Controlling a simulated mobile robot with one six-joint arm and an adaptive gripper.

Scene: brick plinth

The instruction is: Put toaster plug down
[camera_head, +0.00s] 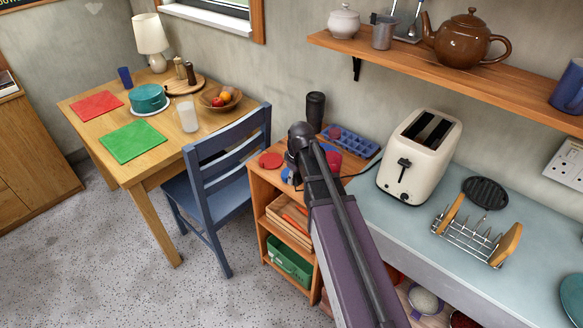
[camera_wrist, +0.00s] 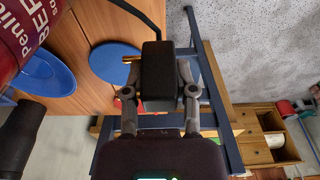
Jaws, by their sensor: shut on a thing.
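The toaster plug (camera_wrist: 157,72) is a black block with brass-coloured pins, seen in the wrist view between the two fingers. My gripper (camera_wrist: 159,82) is shut on it, one finger on each side. A black cord runs from the plug toward the top of the wrist view. The cream toaster (camera_head: 420,155) stands upright on the grey-blue counter (camera_head: 375,212), right of my arm. Whether the plug touches a surface, I cannot tell.
A blue chair (camera_head: 220,165) stands close by on the left. A toast rack (camera_head: 475,238) is on the counter; wall sockets (camera_head: 567,163) are far right.

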